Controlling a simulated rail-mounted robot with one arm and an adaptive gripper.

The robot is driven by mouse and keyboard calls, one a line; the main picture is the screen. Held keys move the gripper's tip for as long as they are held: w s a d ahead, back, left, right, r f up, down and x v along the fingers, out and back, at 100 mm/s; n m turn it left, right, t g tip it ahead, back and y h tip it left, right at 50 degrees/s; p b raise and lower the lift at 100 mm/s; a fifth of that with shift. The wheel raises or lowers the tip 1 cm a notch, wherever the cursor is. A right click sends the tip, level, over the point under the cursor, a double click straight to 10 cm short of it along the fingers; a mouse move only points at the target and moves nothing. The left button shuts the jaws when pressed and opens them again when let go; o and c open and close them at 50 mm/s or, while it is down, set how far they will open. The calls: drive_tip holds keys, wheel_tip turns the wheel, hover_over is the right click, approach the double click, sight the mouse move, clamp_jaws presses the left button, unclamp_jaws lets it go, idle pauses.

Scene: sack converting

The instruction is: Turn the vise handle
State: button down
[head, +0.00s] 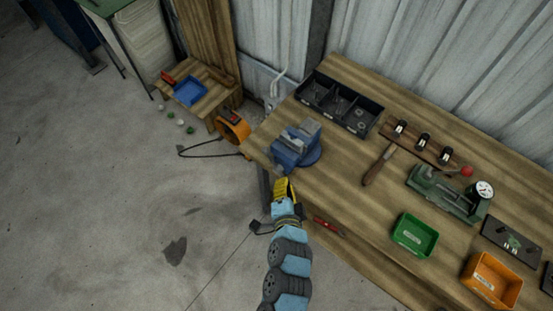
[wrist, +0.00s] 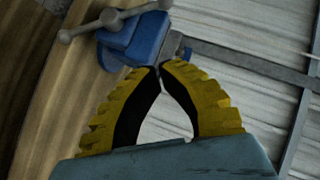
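The blue vise (head: 287,155) is mounted at the left front corner of the wooden workbench, and it also shows at the top of the wrist view (wrist: 138,36). Its grey handle (wrist: 111,17) is a bar with rounded ends, lying slanted across the vise's screw end in the wrist view. I cannot make out the handle clearly in the head view. My gripper (head: 283,183) has yellow ribbed fingers and is just in front of the vise. In the wrist view my gripper (wrist: 160,70) has its fingertips together with nothing between them, apart from the handle.
The wooden workbench (head: 345,190) holds a black divided tray (head: 338,103), a wooden-handled tool (head: 378,166), a green bin (head: 414,236) and an orange bin (head: 491,280). A red tool (head: 329,227) is at the front edge. Open floor lies left of the bench.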

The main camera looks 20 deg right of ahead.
drive_tip(key=p, duration=0.2)
approach(276, 156)
drive_tip(key=w+d, duration=0.1)
drive_tip(key=d, duration=0.1)
drive_tip(key=w+d, duration=0.2)
drive_tip(key=shift+f, duration=0.1)
drive_tip(key=shift+w+a+f, duration=0.2)
drive_tip(key=shift+w, duration=0.15)
drive_tip(key=shift+w+a+f, duration=0.2)
drive_tip(key=shift+w, duration=0.15)
drive_tip(key=shift+w+a+f+p, duration=0.3)
drive_tip(key=shift+w+a+f, duration=0.1)
drive_tip(key=shift+w+f, duration=0.3)
drive_tip(key=shift+w+d+g, duration=0.1)
drive_tip(key=shift+g, duration=0.2)
